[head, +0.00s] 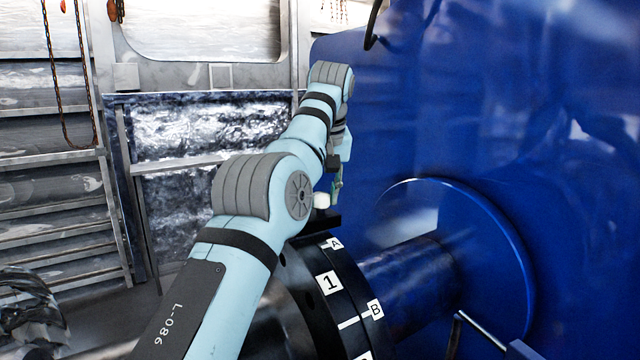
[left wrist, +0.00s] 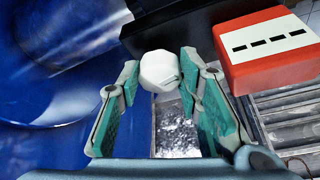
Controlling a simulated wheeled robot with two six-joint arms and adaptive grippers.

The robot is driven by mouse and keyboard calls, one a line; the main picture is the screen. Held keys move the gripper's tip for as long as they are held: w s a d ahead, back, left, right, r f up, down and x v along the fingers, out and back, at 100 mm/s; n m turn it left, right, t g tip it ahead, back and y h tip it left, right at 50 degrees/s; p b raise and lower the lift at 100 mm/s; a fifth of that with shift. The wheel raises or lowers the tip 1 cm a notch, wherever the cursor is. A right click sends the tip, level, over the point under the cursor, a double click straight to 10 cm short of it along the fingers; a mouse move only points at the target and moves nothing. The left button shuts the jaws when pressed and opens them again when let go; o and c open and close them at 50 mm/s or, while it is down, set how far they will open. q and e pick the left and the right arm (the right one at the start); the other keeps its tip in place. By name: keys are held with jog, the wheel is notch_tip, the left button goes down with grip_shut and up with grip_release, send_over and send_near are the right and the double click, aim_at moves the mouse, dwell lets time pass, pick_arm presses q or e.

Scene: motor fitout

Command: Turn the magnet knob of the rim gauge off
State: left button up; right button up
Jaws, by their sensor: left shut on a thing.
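The magnet knob (left wrist: 159,70) is a white faceted cap on the black body of the rim gauge (left wrist: 190,14). It also shows in the head view (head: 321,200), just above a black block (head: 322,222) on the rim of the black coupling. My left gripper (left wrist: 160,76) has its teal fingers on both sides of the knob and is shut on it. In the head view the left gripper (head: 335,192) is partly hidden by my own arm. A red box with a white face and black dashes (left wrist: 268,45) is beside the black body. My right gripper is not in view.
The black coupling (head: 345,290) carries white labels 1, A and B. A dark shaft (head: 410,285) joins it to a round blue flange (head: 485,260) on the large blue housing (head: 560,120). A grey rack (head: 55,200) stands at the left.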

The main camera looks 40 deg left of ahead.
pick_arm(q)
jog(key=shift+a+r+n+p, duration=0.1)
jog(key=shift+r+n+p, duration=0.25)
jog(key=shift+n, duration=0.35)
jog(key=shift+f, duration=0.15)
jog(key=shift+w+a, duration=0.1)
dwell(0.4)
jog(key=o, duration=0.7)
jog(key=shift+o, duration=0.8)
jog(key=shift+w+a+f, duration=0.1)
jog(key=shift+w+f, duration=0.05)
jog(key=shift+w, duration=0.2)
jog(key=shift+s, duration=0.2)
